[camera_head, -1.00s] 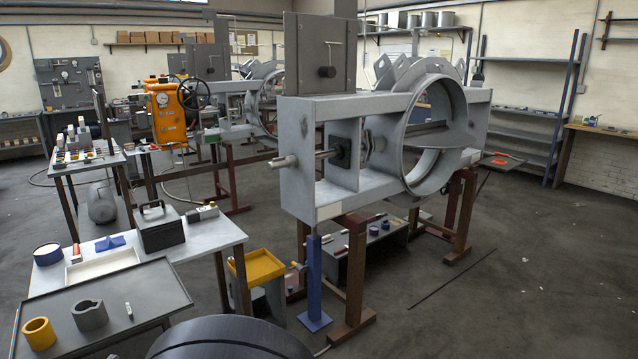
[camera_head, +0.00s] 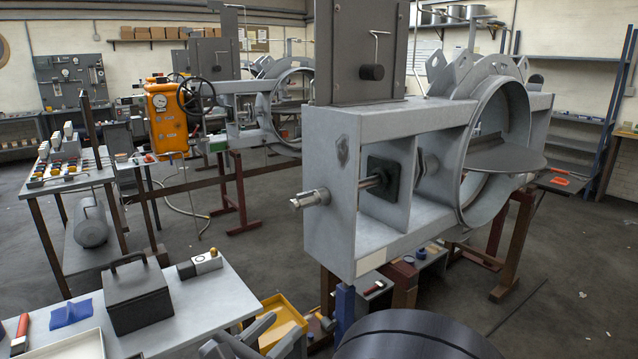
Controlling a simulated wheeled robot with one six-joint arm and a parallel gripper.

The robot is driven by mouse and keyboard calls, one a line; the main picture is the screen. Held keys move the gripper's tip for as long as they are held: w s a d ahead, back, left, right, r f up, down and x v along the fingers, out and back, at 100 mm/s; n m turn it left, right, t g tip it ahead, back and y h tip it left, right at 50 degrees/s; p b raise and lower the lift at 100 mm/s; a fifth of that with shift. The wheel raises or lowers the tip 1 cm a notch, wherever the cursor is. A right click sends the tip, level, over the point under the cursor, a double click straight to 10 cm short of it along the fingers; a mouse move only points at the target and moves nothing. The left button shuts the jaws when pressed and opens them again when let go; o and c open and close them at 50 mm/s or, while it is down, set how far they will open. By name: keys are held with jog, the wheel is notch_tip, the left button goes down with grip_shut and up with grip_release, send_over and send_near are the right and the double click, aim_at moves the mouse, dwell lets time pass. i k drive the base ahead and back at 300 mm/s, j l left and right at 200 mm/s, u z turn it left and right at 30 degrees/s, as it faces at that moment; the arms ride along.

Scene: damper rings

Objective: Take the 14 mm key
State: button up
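I cannot make out a 14 mm key in this view. Small tools and parts too small to name lie on the far-left bench (camera_head: 66,176) and on the low stand (camera_head: 432,259) under the large grey damper frame (camera_head: 372,150). A grey pronged part at the bottom edge looks like my gripper (camera_head: 262,338). It is in front of the yellow tray and partly cut off by the picture edge. Whether its fingers are open or shut is not clear, and I see nothing held in it.
A pale bench (camera_head: 205,293) at lower left carries a dark lidded box (camera_head: 137,296), a small grey device (camera_head: 200,265), a blue item (camera_head: 71,313) and a red-handled tool (camera_head: 21,333). A yellow tray (camera_head: 283,318) stands beside it. Floor is clear between bench and far stands.

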aim_at(299, 197)
jog(key=i+j+z, duration=0.3)
jog(key=i+j, duration=0.25)
jog(key=i, duration=0.15)
jog(key=i+j+z, duration=0.35)
jog(key=i+j, duration=0.35)
